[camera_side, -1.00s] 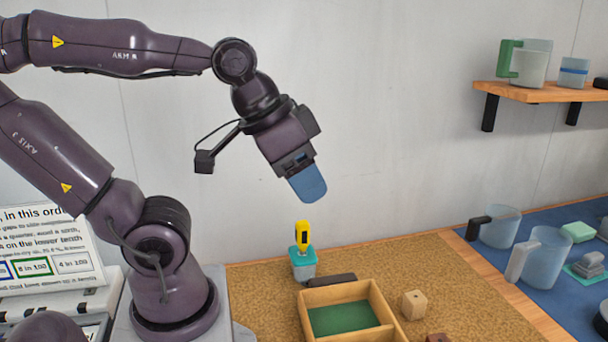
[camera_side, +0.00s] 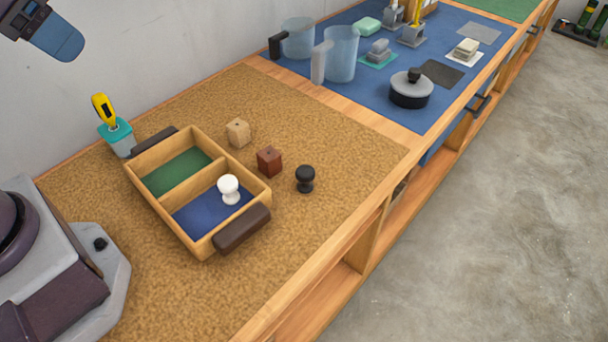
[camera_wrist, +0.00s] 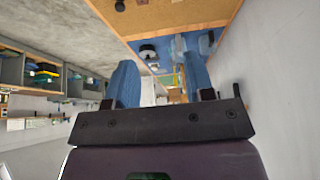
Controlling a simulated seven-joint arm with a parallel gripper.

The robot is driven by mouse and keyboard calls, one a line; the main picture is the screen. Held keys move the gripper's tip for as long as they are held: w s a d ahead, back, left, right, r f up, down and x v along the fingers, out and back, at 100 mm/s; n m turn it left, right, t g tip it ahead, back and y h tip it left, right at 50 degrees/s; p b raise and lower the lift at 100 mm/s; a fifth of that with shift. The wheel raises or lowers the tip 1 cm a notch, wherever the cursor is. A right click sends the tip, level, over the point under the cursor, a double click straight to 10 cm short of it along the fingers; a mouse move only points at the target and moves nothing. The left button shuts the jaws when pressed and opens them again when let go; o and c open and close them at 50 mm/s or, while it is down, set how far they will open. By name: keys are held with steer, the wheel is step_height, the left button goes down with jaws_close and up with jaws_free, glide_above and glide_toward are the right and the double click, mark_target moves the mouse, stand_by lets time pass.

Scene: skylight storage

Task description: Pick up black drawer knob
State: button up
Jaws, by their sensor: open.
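The black drawer knob (camera_side: 305,179) stands upright on the brown cork mat, right of the wooden tray, in the side view. A small dark round shape at the top of the wrist view, likely the knob (camera_wrist: 119,5), sits on the cork surface. My gripper (camera_side: 62,40) is high at the upper left of the side view, well away from the knob. In the wrist view its two blue fingers (camera_wrist: 160,85) stand apart with nothing held between them.
A two-part wooden tray (camera_side: 205,247) holds a white knob (camera_side: 229,189) in its blue compartment. A pale wooden cube (camera_side: 238,132) and a red-brown cube (camera_side: 269,161) lie near the black knob. A teal holder (camera_side: 117,137) with a yellow tool stands behind. Cork right of the knob is clear.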

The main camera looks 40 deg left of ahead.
steer(key=shift+o, duration=0.2)
steer(key=o, duration=0.3)
steer(key=shift+o, duration=0.2)
